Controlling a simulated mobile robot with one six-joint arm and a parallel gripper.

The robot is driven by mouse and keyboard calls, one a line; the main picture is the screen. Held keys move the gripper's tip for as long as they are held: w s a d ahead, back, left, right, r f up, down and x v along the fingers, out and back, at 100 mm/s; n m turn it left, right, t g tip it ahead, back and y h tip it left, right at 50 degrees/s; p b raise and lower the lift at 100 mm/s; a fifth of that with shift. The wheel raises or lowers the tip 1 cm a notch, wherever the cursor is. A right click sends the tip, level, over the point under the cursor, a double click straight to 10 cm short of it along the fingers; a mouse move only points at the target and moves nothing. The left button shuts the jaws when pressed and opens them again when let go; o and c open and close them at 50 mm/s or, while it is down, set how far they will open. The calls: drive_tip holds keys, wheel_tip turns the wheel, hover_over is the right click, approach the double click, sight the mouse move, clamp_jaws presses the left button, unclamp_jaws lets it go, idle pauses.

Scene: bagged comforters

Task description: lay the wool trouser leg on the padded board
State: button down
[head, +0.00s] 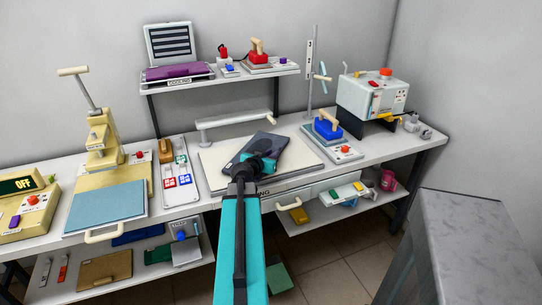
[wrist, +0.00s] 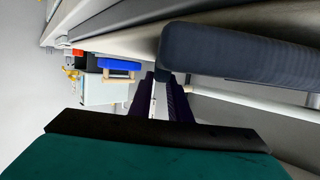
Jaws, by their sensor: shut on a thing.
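The wool trouser leg (head: 272,143) is a flat, dark slate-grey strip above the padded board. The padded board (head: 215,178) is a pale cream slab on the workbench, partly hidden by the leg and my arm. My gripper (head: 261,160) is at the leg's near end, over the middle of the board. In the wrist view, the leg (wrist: 245,57) fills the upper right, and my gripper's dark fingers (wrist: 162,85) are shut on its edge. I cannot tell whether the leg touches the board.
A blue iron (head: 328,126) stands right of the board, with a boxy machine (head: 372,97) behind it. A pale sleeve arm (head: 235,120) runs behind the board. A beige press (head: 103,140) and switch panel (head: 180,180) stand left. A grey cabinet (head: 465,240) fills the front right.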

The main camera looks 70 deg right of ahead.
drive_tip(key=shift+f+b, duration=0.3)
drive_tip(key=shift+b, duration=0.15)
idle(0.5)
drive_tip(key=c, duration=0.9)
unclamp_jaws()
drive_tip(key=shift+a+r, duration=0.15)
drive_tip(key=shift+w+a+r, duration=0.1)
drive_tip(key=shift+a+r, duration=0.7)
drive_tip(key=shift+a, duration=0.35)
drive_tip(key=shift+w+a+r, duration=0.1)
drive_tip(key=shift+a+r, duration=0.7)
drive_tip(key=shift+a, duration=0.3)
drive_tip(key=shift+s+d, duration=0.1)
drive_tip(key=shift+s, duration=0.1)
